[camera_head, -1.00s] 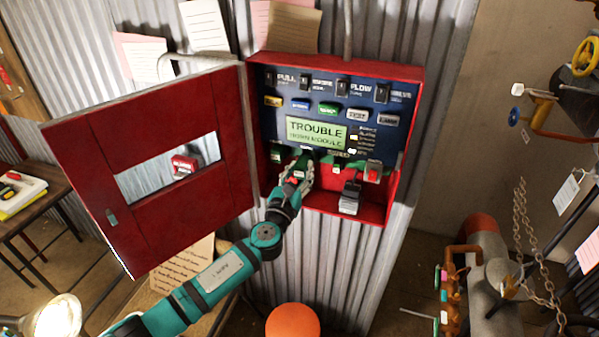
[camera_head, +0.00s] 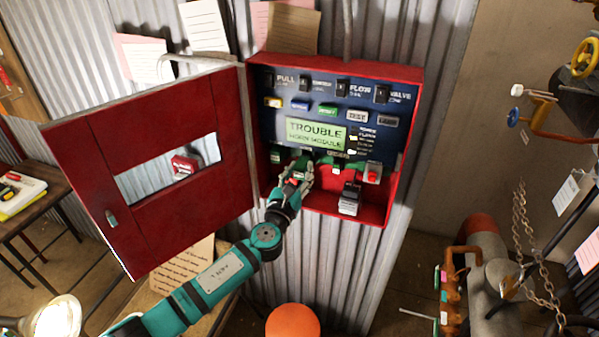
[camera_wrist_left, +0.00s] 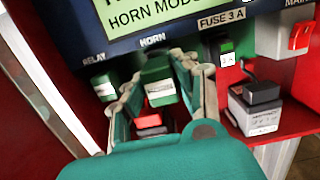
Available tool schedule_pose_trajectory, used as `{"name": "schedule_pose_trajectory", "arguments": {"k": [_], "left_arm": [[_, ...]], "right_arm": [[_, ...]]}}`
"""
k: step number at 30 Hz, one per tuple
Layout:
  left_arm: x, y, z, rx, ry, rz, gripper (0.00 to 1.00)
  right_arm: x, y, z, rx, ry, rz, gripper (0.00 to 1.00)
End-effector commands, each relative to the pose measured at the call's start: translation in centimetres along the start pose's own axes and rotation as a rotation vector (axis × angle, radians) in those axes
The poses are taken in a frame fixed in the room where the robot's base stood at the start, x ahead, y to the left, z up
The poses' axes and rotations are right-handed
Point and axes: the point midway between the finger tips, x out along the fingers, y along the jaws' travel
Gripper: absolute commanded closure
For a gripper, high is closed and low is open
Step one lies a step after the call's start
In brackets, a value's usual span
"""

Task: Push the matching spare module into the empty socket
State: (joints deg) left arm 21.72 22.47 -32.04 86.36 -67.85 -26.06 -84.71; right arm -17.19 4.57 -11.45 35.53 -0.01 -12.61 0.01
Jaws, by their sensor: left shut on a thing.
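My left gripper (camera_head: 298,175) is inside the open red panel box, at the lower row of modules. In the left wrist view its fingers (camera_wrist_left: 163,80) are shut on a green module (camera_wrist_left: 158,84) with a white label, right below the HORN marking. The fingers hide the module's sides, and I cannot tell how deep it sits in the socket. A red and black piece (camera_wrist_left: 150,125) shows lower, between the fingers. The panel screen (camera_head: 316,133) reads TROUBLE, HORN MODULE. My right gripper is not in view.
A grey module with a black top (camera_wrist_left: 254,105) stands on the box floor to the right. The RELAY module (camera_wrist_left: 103,87), FUSE 3 A module (camera_wrist_left: 227,53) and a red-switched module (camera_wrist_left: 298,38) flank the gripper. The red door (camera_head: 160,225) hangs open at left.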

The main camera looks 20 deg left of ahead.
Motion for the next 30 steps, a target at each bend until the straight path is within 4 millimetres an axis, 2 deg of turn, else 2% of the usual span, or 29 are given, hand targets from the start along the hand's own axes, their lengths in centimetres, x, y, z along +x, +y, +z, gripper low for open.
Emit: {"name": "schedule_pose_trajectory", "arguments": {"k": [10, 30], "left_arm": [[0.1, 0.0, 0.0, 0.0, -0.001, 0.0, 1.0], [1.7, 0.0, -0.2, 0.0, 0.0, 0.0, 1.0]], "right_arm": [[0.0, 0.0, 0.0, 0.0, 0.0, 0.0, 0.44], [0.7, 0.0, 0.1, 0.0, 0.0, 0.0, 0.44]]}}
